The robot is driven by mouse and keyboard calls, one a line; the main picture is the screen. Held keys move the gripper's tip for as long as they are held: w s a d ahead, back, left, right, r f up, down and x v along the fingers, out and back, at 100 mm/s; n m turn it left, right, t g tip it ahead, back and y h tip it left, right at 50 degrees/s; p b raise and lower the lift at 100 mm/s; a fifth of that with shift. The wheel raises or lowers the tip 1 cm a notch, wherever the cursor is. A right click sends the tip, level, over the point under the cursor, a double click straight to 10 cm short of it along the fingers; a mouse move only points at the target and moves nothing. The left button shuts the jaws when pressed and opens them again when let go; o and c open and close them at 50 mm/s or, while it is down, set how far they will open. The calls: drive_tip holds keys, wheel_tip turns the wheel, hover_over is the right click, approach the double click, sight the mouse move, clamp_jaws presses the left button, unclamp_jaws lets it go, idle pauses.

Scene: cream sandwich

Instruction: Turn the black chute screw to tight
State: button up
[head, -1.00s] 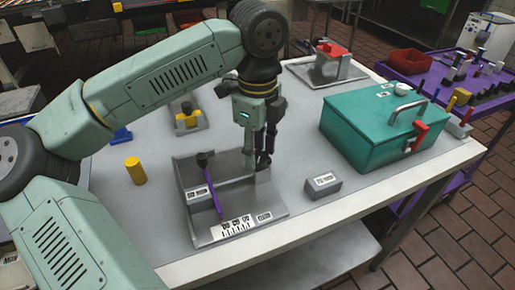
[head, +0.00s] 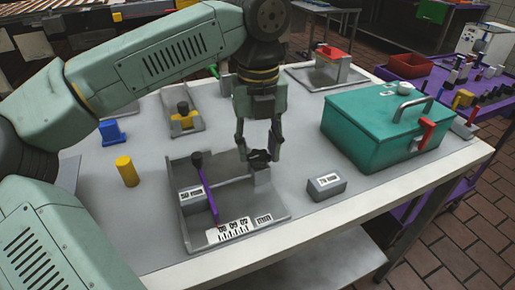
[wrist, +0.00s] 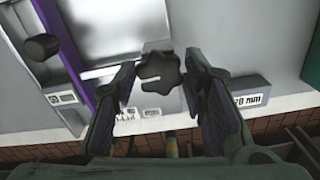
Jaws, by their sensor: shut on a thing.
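The black chute screw (head: 259,156) is a lobed knob at the back right of the grey metal chute (head: 276,211). My gripper (head: 260,148) points down over it, with one finger on each side. My gripper is shut on the screw. The screw's shaft is hidden, so I cannot tell how tight it is.
A purple lever (head: 209,192) with a black knob rises in the chute. A grey block (head: 326,187) labelled in mm lies to the right. A teal box (head: 385,120) stands further right, and a yellow cylinder (head: 127,171) to the left. The front table edge is clear.

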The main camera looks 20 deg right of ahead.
drive_tip(key=m, duration=0.4)
drive_tip(key=shift+d+m, duration=0.15)
drive_tip(key=shift+m, duration=0.15)
drive_tip(key=m, duration=0.4)
drive_tip(key=shift+s+m, duration=0.15)
drive_tip(key=shift+m, duration=0.15)
drive_tip(key=m, duration=0.4)
drive_tip(key=shift+s+m, duration=0.1)
drive_tip(key=shift+m, duration=0.2)
drive_tip(key=m, duration=0.4)
drive_tip(key=shift+m, duration=0.4)
drive_tip(key=o, duration=1.2)
drive_tip(key=shift+c, duration=0.2)
